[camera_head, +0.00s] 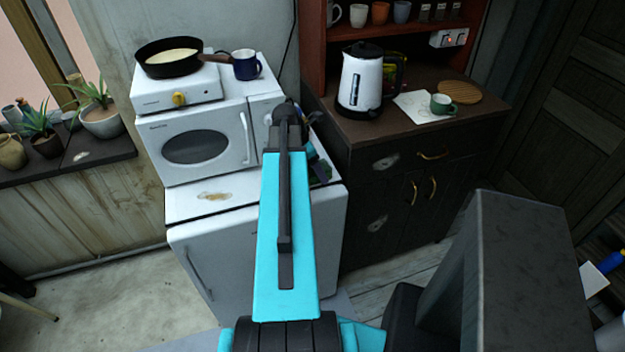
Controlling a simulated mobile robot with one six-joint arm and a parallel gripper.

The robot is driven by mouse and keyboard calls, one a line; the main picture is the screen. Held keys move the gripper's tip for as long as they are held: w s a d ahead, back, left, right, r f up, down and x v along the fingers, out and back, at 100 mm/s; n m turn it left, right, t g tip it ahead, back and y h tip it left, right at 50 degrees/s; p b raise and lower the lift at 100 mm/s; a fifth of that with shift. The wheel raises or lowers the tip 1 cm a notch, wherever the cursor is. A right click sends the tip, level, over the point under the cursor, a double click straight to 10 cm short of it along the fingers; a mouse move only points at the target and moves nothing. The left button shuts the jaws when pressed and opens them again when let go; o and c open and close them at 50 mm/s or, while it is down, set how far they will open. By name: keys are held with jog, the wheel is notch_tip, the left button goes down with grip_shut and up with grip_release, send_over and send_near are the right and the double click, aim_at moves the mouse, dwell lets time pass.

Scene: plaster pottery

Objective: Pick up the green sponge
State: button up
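A small green patch (321,173), possibly the green sponge, shows on top of the white cabinet just right of my arm. It is mostly covered, so its shape is unclear. My arm reaches away from me toward this spot, and its dark and blue end parts (311,152) show beside the microwave, close to the green patch. The fingers are hidden behind the arm links, so I cannot tell whether my gripper is open or touches anything.
The white cabinet (196,206) bears a microwave (196,143), with a hot plate (178,93), pan (170,62) and blue mug (246,66) on it. Right stands a dark sideboard (386,185) with a kettle (358,80) and green mug (442,104). Plants line the left ledge.

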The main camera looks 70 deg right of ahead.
jog(key=shift+s+d+f, duration=0.1)
jog(key=shift+s+f, duration=0.05)
jog(key=shift+f, duration=0.25)
jog(key=shift+c, duration=0.2)
jog(key=c, duration=1.1)
